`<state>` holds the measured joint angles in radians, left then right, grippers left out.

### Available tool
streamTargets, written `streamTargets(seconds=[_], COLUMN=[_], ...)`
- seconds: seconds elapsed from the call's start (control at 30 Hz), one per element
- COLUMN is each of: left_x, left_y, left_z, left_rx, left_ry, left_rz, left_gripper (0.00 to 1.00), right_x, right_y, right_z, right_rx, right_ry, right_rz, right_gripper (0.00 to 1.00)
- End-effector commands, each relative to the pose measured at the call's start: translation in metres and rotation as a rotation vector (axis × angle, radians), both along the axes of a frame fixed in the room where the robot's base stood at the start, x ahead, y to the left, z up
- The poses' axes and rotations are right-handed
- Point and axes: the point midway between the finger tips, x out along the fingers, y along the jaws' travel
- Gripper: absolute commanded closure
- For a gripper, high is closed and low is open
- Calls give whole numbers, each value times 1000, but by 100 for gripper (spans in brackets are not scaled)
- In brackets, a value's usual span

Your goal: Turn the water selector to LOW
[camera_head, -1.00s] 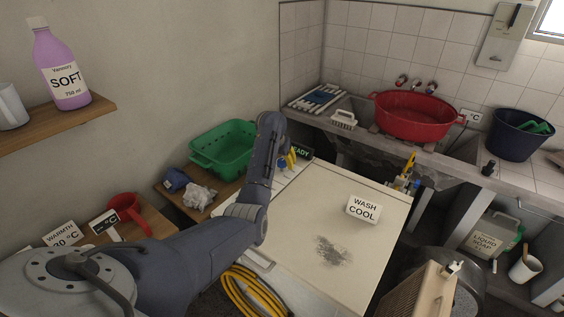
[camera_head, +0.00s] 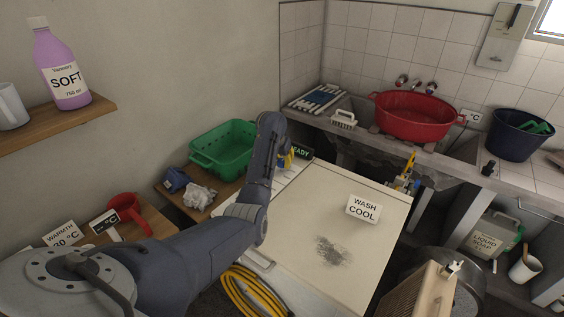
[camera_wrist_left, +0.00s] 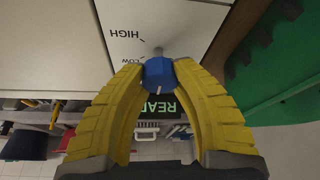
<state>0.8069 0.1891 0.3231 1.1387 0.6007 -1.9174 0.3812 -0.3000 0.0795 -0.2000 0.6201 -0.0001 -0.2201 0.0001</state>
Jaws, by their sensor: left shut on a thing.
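The water selector (camera_wrist_left: 159,73) is a blue knob on a white panel in the left wrist view, with a pale line on its face. The printed words HIGH (camera_wrist_left: 128,34) and LOW (camera_wrist_left: 130,61) stand beside it, upside down. My left gripper (camera_wrist_left: 158,75) has two yellow fingers, shut on the knob from both sides. In the head view my left gripper (camera_head: 287,158) shows only as a bit of yellow behind my grey arm, which hides the knob there. My right gripper is in neither view.
A white machine top (camera_head: 310,215) carries a WASH COOL card (camera_head: 363,208). A dark READY display (camera_head: 300,151) is at its back edge. A green basket (camera_head: 226,143) stands left of my arm. A yellow hose (camera_head: 250,295) lies below.

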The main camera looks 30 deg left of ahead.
Motion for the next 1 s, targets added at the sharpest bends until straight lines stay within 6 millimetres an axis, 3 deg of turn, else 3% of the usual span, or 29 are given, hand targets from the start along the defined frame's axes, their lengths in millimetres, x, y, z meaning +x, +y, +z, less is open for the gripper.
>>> streamTargets(seconds=[0.37,1.0], left_x=[1,2], left_y=[0,0], left_z=[1,3], left_rx=[-2,-1], left_ry=[-4,-6], left_rz=[-101,-663], left_gripper=[100,100], right_x=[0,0], right_y=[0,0], right_z=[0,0], right_rx=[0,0], right_ry=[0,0], right_rz=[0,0], right_gripper=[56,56])
